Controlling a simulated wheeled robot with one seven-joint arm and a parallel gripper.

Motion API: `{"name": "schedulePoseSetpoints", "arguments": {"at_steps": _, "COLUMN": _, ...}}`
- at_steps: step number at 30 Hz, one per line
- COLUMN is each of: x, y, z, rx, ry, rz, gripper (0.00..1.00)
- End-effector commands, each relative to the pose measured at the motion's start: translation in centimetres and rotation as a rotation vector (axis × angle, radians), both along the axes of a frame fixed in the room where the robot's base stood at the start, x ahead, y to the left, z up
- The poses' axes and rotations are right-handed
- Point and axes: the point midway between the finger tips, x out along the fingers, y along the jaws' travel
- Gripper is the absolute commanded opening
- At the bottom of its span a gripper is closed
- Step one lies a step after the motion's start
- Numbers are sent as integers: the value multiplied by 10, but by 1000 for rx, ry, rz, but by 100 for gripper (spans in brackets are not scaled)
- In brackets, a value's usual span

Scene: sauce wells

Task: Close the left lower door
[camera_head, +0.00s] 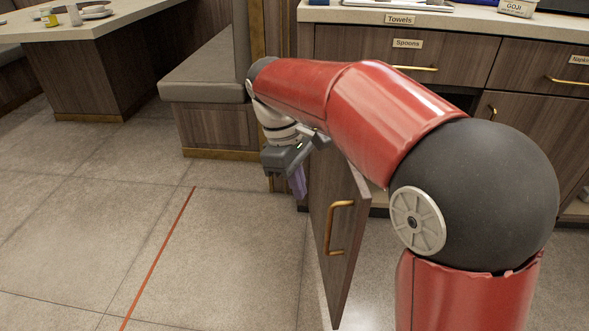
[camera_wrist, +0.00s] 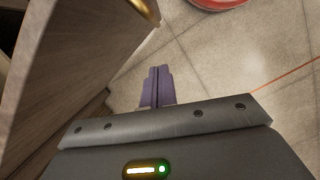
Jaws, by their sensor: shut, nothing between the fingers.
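The left lower door (camera_head: 342,225) of the counter cabinet stands swung open toward me, with a brass handle (camera_head: 338,228) on its face. My gripper (camera_head: 298,184) is on the left side of the door, near its hinge end, with purple fingers pointing down. The fingers are shut and empty. In the wrist view the shut purple fingers (camera_wrist: 157,86) point at the floor, and the door (camera_wrist: 85,60) fills the left side with part of the brass handle (camera_wrist: 145,10) at the top. I see no clear contact between fingers and door. My arm hides much of the cabinet opening.
The counter has a "Spoons" drawer (camera_head: 430,48) above and a right lower door (camera_head: 525,140), both closed. A grey bench (camera_head: 205,75) stands left of the cabinet, a table (camera_head: 85,30) farther left. The tiled floor (camera_head: 90,230) in front is clear, with a red line.

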Motion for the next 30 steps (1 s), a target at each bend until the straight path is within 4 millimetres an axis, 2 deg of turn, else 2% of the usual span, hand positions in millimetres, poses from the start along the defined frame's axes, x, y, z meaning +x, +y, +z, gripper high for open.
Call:
{"name": "schedulePoseSetpoints", "arguments": {"at_steps": 1, "x": -2, "y": -2, "z": -13, "rx": -1, "ry": 2, "rz": 0, "gripper": 0}}
{"name": "schedulePoseSetpoints", "arguments": {"at_steps": 3, "x": -3, "y": -6, "z": -26, "rx": -1, "ry": 1, "rz": 0, "gripper": 0}}
{"name": "schedulePoseSetpoints", "arguments": {"at_steps": 6, "x": -10, "y": -22, "z": -21, "rx": 2, "ry": -3, "rz": -1, "gripper": 0}}
{"name": "schedulePoseSetpoints", "arguments": {"at_steps": 12, "x": -17, "y": -39, "z": -20, "rx": 1, "ry": -2, "rz": -1, "gripper": 0}}
{"name": "schedulePoseSetpoints", "arguments": {"at_steps": 26, "x": -18, "y": -43, "z": -20, "rx": 1, "ry": -1, "rz": 1, "gripper": 0}}
{"name": "schedulePoseSetpoints", "arguments": {"at_steps": 30, "x": -17, "y": -54, "z": -19, "rx": 2, "ry": -3, "rz": 20, "gripper": 0}}
